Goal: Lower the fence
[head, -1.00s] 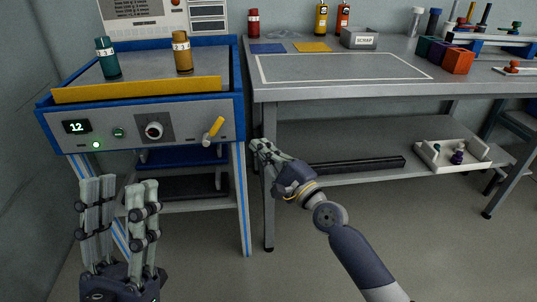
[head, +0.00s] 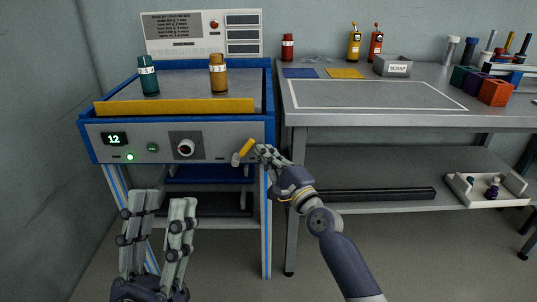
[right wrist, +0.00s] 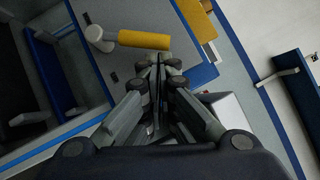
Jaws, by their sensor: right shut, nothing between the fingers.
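The fence is most likely the yellow bar (head: 175,106) standing along the front edge of the blue-framed machine. A yellow-handled lever (head: 243,151) sits on the right of the machine's front panel and is tilted; it also shows in the right wrist view (right wrist: 140,40). My right gripper (head: 262,152) is shut and empty, its fingertips right beside the lever handle; I cannot tell whether they touch. In the right wrist view its fingertips (right wrist: 158,62) lie just below the handle. My left gripper (head: 160,200) is open and empty, low in front of the machine.
A teal bottle (head: 148,76) and an amber bottle (head: 218,73) stand on the machine top behind the yellow bar. The panel has a dial (head: 185,148) and a display reading 12 (head: 115,139). A grey workbench (head: 400,118) stands close on the right.

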